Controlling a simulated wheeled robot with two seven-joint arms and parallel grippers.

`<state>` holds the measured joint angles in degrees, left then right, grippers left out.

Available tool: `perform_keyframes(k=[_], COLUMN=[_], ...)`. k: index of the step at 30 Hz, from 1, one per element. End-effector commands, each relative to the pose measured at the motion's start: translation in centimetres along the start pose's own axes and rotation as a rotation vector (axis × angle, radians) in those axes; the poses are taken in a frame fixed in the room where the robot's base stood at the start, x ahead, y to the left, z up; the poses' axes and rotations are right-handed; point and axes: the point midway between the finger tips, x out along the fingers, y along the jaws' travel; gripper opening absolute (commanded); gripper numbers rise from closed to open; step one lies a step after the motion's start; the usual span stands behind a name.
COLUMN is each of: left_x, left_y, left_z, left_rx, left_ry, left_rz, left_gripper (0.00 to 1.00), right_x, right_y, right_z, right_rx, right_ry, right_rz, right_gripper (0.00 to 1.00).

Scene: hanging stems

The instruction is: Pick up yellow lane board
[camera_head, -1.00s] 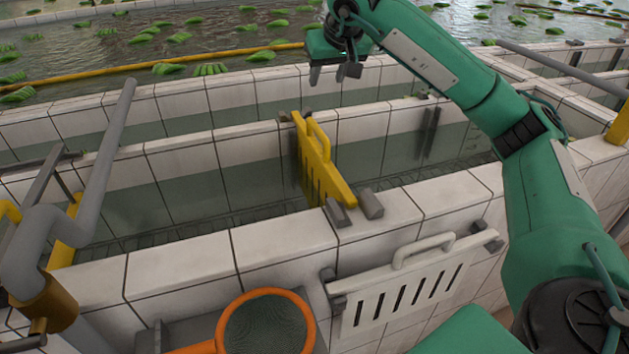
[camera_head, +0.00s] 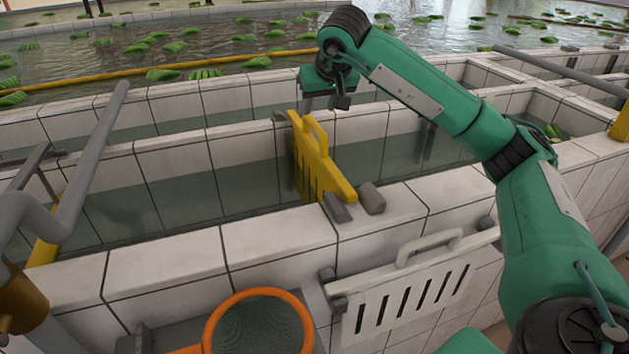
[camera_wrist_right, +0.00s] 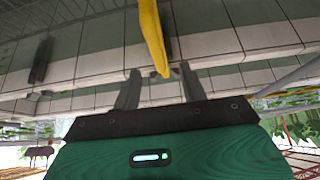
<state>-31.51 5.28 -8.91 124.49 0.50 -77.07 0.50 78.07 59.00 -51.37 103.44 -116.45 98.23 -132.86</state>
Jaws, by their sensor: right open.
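The yellow lane board (camera_head: 318,170) stands upright across the water channel in the head view, with slots low down and a loop handle along its top edge. Its near end sits between two grey blocks on the tiled wall. My right gripper (camera_head: 325,104) is open and empty just above the board's far end. In the right wrist view, the yellow board (camera_wrist_right: 151,38) lies ahead, its end showing between the two spread fingers of the right gripper (camera_wrist_right: 158,76). I cannot tell whether they touch. My left gripper is out of sight.
A white slotted board (camera_head: 410,294) hangs on the near wall's front. An orange-rimmed net (camera_head: 258,322) lies at the bottom. Grey pipes (camera_head: 85,170) stand at the left. Green bundles float in the pool (camera_head: 200,50) behind.

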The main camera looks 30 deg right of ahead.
Motion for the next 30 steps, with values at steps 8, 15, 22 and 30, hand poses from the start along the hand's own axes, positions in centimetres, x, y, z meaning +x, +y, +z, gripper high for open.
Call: perform_keyframes(k=[8, 15, 22, 30], left_x=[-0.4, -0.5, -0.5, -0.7], left_y=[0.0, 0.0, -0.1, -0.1], left_z=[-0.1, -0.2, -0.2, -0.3], left_rx=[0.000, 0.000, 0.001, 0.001], left_ry=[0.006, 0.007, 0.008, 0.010], left_rz=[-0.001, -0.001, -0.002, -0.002], left_gripper=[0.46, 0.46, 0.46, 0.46], right_x=[4.4, 5.8, 9.2, 10.0], right_y=[0.0, 0.2, 0.7, 0.7], right_z=[0.0, 0.0, 0.0, -0.1], right_rx=[0.000, 0.001, 0.000, -0.001], right_ry=[-0.001, -0.001, -0.003, 0.001], right_rz=[0.001, 0.001, 0.000, 0.000], right_gripper=[0.43, 0.43, 0.43, 0.43])
